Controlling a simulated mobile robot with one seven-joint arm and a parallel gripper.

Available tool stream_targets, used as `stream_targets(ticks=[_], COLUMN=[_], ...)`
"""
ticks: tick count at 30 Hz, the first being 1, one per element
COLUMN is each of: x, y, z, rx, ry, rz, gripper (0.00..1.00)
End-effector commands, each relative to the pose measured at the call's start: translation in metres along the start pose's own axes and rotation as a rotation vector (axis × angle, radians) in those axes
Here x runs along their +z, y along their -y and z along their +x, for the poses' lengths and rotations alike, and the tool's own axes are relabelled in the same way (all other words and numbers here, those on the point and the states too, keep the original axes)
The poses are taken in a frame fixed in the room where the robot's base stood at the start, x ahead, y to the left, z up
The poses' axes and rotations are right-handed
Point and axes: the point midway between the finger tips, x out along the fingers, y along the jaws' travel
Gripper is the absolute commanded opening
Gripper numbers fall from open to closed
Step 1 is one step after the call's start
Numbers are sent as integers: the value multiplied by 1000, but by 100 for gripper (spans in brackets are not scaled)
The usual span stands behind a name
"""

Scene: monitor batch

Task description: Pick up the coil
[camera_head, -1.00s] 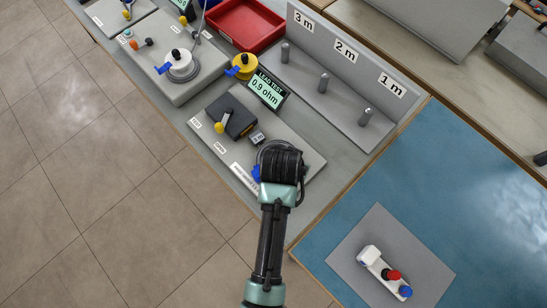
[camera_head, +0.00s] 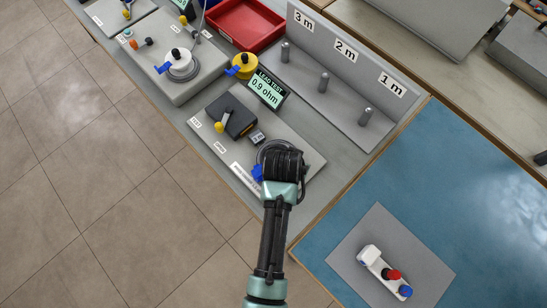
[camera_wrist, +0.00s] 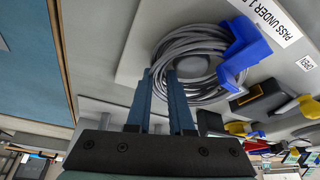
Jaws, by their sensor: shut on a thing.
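The coil (camera_head: 262,152) is a ring of grey cable with a blue connector (camera_head: 257,173) on it. In the head view it lies at the right part of the grey test plate (camera_head: 300,145), largely hidden by my gripper (camera_head: 282,156). In the wrist view the coil (camera_wrist: 200,38) shows as several stacked loops, with the blue connector (camera_wrist: 246,46) at its right. My gripper's two blue fingers (camera_wrist: 165,78) are close together at the near-left side of the loops, shut on the coil. Whether the coil is clear of the plate I cannot tell.
A black box with a lever (camera_head: 238,118) and a display reading 0.9 ohm (camera_head: 266,89) stand beside the coil. Behind are a rack with pegs marked 3 m, 2 m and 1 m (camera_head: 345,75) and a red tray (camera_head: 245,24). The blue mat (camera_head: 450,160) is mostly free.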

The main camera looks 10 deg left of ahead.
Motion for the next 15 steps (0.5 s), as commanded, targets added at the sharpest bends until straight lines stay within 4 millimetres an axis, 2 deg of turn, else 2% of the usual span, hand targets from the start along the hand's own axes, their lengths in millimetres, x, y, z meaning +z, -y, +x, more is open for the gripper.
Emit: stream_targets(ticks=[9, 11, 15], x=[-2, -5, -16], y=[0, 0, 1], z=[-4, -10, -34], rx=[0, -1, -2], ry=[-2, -4, -7], rz=[0, 0, 0], gripper=[0, 0, 0])
